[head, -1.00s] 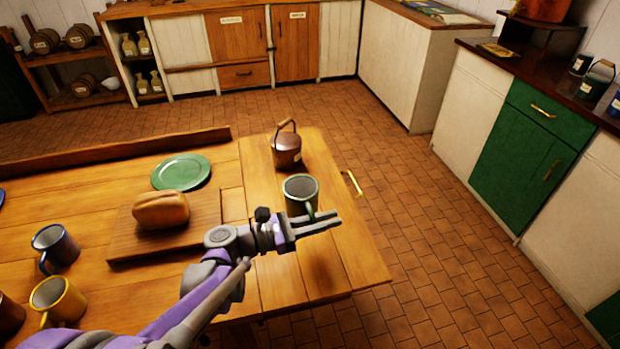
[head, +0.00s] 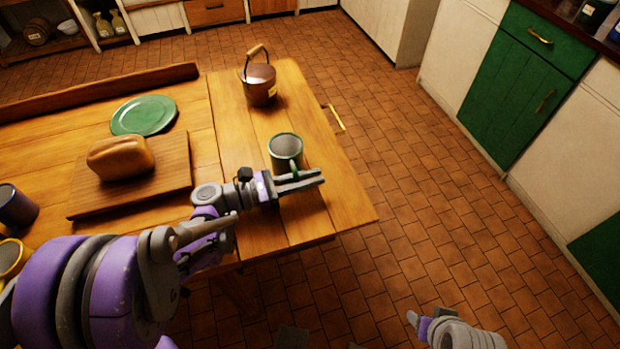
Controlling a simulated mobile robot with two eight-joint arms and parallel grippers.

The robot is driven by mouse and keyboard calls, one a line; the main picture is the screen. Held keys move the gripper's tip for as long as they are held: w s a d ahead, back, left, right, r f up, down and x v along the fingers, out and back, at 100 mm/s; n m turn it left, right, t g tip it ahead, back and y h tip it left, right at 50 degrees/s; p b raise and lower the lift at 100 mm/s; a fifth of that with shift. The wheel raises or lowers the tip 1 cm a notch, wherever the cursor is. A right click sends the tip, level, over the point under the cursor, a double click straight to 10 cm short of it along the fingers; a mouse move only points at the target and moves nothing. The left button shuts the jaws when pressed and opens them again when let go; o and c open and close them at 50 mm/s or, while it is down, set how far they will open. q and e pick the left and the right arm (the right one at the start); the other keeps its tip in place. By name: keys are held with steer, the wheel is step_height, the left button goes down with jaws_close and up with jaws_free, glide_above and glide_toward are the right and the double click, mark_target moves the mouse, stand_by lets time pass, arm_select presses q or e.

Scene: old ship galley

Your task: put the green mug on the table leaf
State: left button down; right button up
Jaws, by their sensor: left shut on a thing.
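A copper kettle (head: 260,84) stands on the leaf behind the mug. A green plate (head: 144,115) and a loaf (head: 120,157) on a cutting board (head: 86,203) are to the left. Blue (head: 16,206) and yellow (head: 11,257) mugs sit at the left edge. Leaf around the mug is bare.

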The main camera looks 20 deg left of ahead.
arm_select(q)
steer(key=shift+f, duration=0.1)
steer(key=shift+f, duration=0.15)
steer(key=c, duration=0.9)
jaws_free()
steer(key=shift+o, duration=0.2)
steer(key=shift+r, duration=0.25)
steer(key=p+v, duration=0.1)
steer(key=v, duration=1.1)
steer(key=shift+f, duration=0.1)
steer(key=shift+s, duration=0.1)
